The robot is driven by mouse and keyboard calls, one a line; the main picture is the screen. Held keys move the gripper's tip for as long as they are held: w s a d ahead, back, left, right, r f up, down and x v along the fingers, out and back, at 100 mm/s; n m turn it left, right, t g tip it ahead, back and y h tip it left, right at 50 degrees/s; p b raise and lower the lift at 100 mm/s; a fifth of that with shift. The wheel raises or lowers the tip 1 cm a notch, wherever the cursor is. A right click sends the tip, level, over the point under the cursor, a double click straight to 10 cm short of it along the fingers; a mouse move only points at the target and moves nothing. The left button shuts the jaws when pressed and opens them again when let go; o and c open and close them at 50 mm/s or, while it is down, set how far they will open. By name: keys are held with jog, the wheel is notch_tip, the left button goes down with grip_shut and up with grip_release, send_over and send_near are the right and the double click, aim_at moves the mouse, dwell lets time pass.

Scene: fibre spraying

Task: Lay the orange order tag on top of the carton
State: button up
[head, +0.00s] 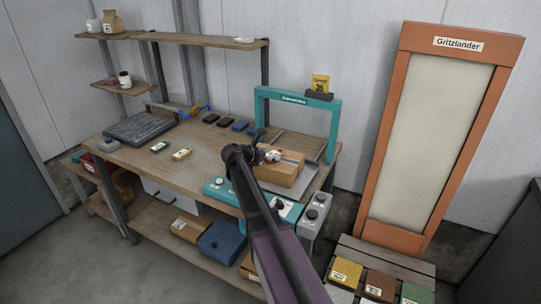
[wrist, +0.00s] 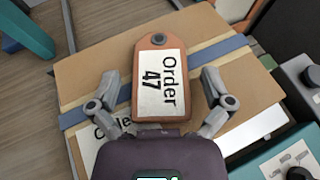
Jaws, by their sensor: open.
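The carton (head: 287,168) is a brown cardboard box with a blue strap across its top, standing on the bench inside the teal frame. In the wrist view the carton top (wrist: 85,70) fills the middle. The orange order tag (wrist: 158,45) has a white "Order 47" label and a dark eyelet at its far end. It appears to lie flat on the carton top, across the blue strap. My gripper (wrist: 160,84) is open, with one finger on each side of the tag, apart from its edges. A white label on the carton is partly hidden by my gripper.
The teal frame (head: 258,112) arches over the carton. A grey control box (head: 316,212) and teal panel stand in front. A tall orange-framed board (head: 432,130) stands at right.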

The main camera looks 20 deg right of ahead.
jog(key=shift+r, duration=0.15)
jog(key=shift+a+r, duration=0.1)
jog(key=shift+a, duration=0.1)
jog(key=p+v, duration=0.4)
jog(key=v, duration=0.7)
jog(key=shift+s+a+p, duration=0.15)
jog(key=shift+a+p, duration=0.05)
jog(key=shift+p, duration=0.2)
jog(key=shift+r, duration=0.15)
